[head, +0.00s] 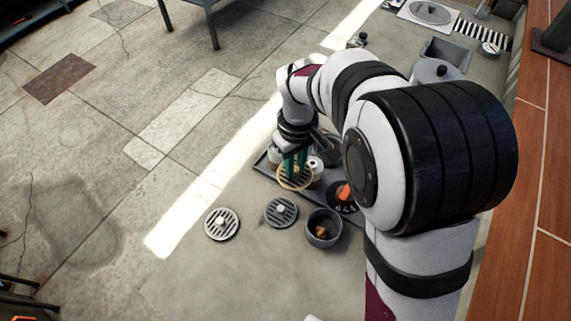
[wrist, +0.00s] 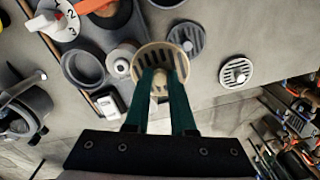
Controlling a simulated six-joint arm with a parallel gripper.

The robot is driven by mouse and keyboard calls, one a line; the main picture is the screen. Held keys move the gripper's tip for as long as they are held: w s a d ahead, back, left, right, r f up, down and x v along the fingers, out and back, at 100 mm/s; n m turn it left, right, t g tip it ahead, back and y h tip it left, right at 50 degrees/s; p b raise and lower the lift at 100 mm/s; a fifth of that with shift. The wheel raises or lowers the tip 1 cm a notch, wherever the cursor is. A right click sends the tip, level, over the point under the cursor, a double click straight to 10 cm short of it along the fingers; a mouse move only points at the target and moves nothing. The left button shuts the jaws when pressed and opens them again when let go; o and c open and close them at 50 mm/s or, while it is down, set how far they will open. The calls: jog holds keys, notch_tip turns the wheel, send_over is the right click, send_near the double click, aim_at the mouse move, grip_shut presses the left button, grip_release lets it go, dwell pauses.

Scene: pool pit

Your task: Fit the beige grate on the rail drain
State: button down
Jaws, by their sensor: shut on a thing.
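My gripper (wrist: 160,82) has green fingers and is shut on the small knob in the middle of the beige grate (wrist: 147,55). The grate is round and slotted, with a beige rim. In the head view my gripper (head: 295,168) and the beige grate (head: 294,186) are over the near edge of a dark tray (head: 262,165). A round grey open ring (wrist: 83,68) lies left of the grate in the wrist view, apart from it. I cannot tell for sure whether this ring is the rail drain. My arm hides part of the tray in the head view.
A dark grey grate (head: 281,211), a pale grate (head: 221,223) and a dark pot (head: 323,228) stand on the near floor. A white fitting (wrist: 122,58) is close beside the held grate.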

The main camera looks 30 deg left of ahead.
jog(key=shift+w, duration=0.1)
jog(key=w, duration=0.7)
jog(key=shift+w+a+f, duration=0.15)
jog(key=shift+a+f, duration=0.05)
jog(key=shift+f, duration=0.05)
jog(key=shift+w+d+f, duration=0.3)
jog(key=shift+w+f, duration=0.5)
jog(key=shift+w, duration=0.65)
jog(key=shift+w+d+f, duration=0.35)
jog(key=shift+w+f, duration=0.45)
jog(key=shift+w, duration=0.6)
jog(key=shift+w+d+f, duration=0.3)
jog(key=shift+w+f, duration=0.5)
jog(key=shift+w, duration=0.65)
jog(key=shift+f, duration=0.25)
jog(key=shift+f, duration=0.55)
jog(key=shift+f, duration=0.35)
